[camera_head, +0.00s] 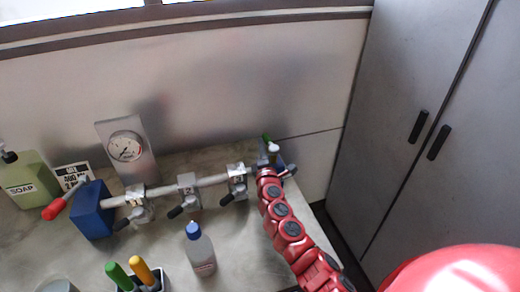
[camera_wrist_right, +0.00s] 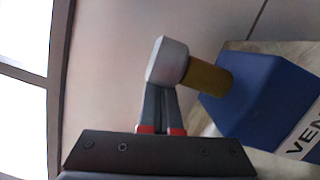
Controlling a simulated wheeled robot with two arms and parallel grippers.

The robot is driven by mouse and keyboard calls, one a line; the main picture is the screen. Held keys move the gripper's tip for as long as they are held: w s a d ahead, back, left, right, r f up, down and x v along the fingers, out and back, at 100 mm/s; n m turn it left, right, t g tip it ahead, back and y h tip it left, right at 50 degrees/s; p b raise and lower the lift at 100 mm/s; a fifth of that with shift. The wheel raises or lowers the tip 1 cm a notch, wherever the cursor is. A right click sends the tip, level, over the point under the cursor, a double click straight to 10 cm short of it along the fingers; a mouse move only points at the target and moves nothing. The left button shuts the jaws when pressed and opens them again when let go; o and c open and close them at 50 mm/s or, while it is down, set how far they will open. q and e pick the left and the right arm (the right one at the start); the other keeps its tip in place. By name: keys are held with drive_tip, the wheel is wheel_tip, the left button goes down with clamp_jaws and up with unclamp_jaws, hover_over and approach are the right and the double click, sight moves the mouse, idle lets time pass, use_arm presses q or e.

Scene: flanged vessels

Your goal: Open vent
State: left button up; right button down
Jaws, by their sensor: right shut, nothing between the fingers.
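The vent is a blue block (camera_wrist_right: 262,100) with part of a label reading "VEN" in the right wrist view. A brass-coloured stem (camera_wrist_right: 208,77) sticks out of it and carries a silver cap (camera_wrist_right: 167,61). My right gripper (camera_wrist_right: 160,92) is shut, its fingertips at the lower edge of the cap. I cannot tell whether they touch it. Nothing is between the fingers. In the head view my right gripper (camera_head: 284,171) is at the right end of the pipe, partly covering the vent, with a pale knob (camera_head: 273,148) just beyond. My left gripper is not in view.
A pipe (camera_head: 211,181) with several black-handled valves runs left to another blue block (camera_head: 90,212) with a red-tipped lever (camera_head: 54,210). A gauge (camera_head: 126,146) stands behind. A blue-capped bottle (camera_head: 200,252), a pen holder and soap (camera_head: 30,180) share the bench. Grey cabinets (camera_head: 400,70) stand right.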

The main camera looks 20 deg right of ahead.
drive_tip(key=shift+w+d+m+h, duration=0.1)
drive_tip(key=shift+d+m+h, duration=0.25)
drive_tip(key=shift+h, duration=0.35)
